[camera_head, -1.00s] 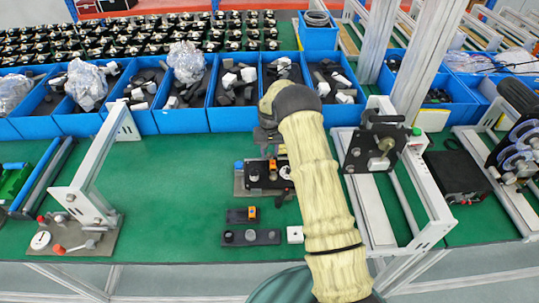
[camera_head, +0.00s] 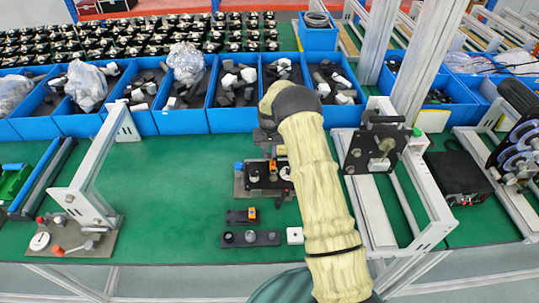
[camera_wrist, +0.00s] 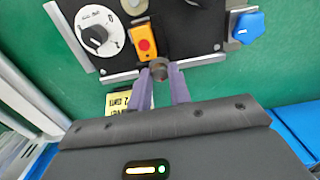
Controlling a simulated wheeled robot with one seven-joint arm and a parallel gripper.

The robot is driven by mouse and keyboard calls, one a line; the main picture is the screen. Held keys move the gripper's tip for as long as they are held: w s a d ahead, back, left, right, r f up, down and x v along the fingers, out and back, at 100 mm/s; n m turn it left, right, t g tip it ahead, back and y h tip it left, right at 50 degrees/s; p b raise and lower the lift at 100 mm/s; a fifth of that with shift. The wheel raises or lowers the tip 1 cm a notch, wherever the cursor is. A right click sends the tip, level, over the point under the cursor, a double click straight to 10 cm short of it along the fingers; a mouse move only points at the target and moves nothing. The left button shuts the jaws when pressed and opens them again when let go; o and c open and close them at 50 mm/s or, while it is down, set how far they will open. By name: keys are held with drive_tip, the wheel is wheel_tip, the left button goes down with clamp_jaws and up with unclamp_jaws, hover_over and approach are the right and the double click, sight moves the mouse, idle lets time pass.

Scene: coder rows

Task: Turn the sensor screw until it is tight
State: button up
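The sensor screw (camera_wrist: 159,70) is a small dark round knob at the lower edge of a black fixture plate in the wrist view. My gripper (camera_wrist: 161,72) has two purple fingers, one on each side of the screw, and they appear closed against it. The black fixture (camera_wrist: 195,30) carries an orange block with a red button (camera_wrist: 144,44), a white dial with a black knob (camera_wrist: 96,36) and a blue knob (camera_wrist: 248,27). In the head view, the fixture (camera_head: 262,182) lies on the green table, and my arm hides the gripper and the screw.
Blue bins (camera_head: 182,122) with black and white parts line the back of the table. A metal frame (camera_head: 410,190) stands to the right, and another bracket (camera_head: 90,180) to the left. A small dark plate (camera_head: 250,238) lies in front. The green surface (camera_head: 175,185) left of the fixture is clear.

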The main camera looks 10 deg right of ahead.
drive_tip(key=m, duration=0.4)
drive_tip(key=shift+f+b, duration=0.1)
drive_tip(key=shift+b, duration=0.2)
clamp_jaws()
drive_tip(key=m, duration=0.6)
drive_tip(key=m, duration=0.9)
drive_tip(key=shift+m+p, duration=0.3)
drive_tip(key=shift+m, duration=0.1)
drive_tip(key=o, duration=0.7)
unclamp_jaws()
